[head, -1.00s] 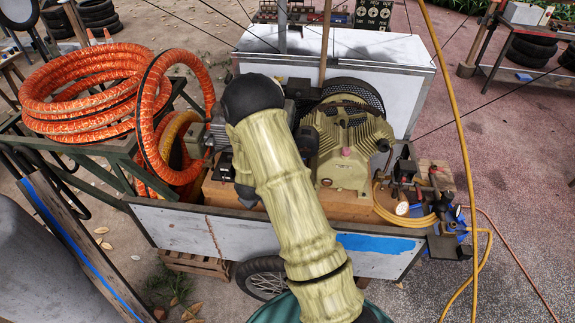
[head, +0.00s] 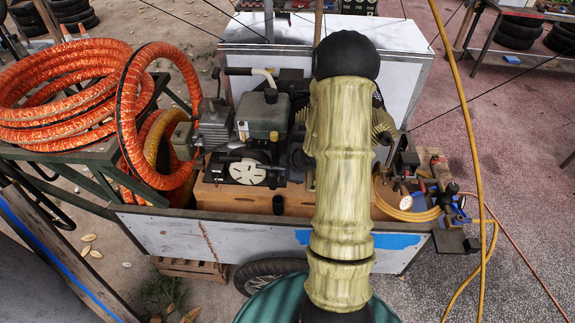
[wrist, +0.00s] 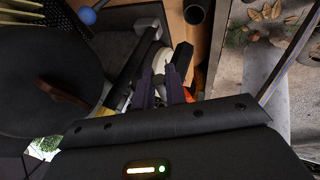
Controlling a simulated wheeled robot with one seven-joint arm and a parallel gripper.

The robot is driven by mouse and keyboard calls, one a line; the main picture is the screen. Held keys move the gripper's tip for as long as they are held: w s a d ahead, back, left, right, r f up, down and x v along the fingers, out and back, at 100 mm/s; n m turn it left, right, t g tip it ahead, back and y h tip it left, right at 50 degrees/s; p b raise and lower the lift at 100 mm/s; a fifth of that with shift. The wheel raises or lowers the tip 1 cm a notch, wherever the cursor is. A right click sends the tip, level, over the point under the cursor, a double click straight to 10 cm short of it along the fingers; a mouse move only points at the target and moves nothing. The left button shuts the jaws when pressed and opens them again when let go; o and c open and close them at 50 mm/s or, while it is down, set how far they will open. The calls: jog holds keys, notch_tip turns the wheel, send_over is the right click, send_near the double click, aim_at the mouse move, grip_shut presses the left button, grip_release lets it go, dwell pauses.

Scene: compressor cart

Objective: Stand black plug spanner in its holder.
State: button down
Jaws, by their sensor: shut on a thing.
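In the wrist view, my gripper (wrist: 162,90) has its dark purple fingers close together. A short black bar (wrist: 182,58) shows at the fingertips and appears to be the black plug spanner held between them; most of it is hidden. A black open-topped tube (wrist: 195,14), apparently the holder, stands apart beyond the fingertips on the wooden deck. It also looks to be the small black cylinder (head: 278,204) at the deck's front edge in the head view. My arm hides the gripper and spanner in the head view.
The engine with a white slotted disc (head: 248,172) stands left of my arm on the wooden deck (head: 225,197). Orange hose coils (head: 60,95) lie further left. Yellow hose, gauge and small tools (head: 425,205) crowd the right end. The cart's side panel (head: 170,232) runs along the front.

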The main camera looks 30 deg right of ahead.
jog(key=shift+s+d+n, duration=0.2)
jog(key=shift+d+n, duration=0.1)
jog(key=shift+d, duration=0.3)
jog(key=shift+r, duration=0.1)
jog(key=shift+f+b, duration=2.6)
jog(key=shift+f, duration=0.35)
jog(key=shift+s, duration=0.1)
jog(key=shift+a, duration=0.15)
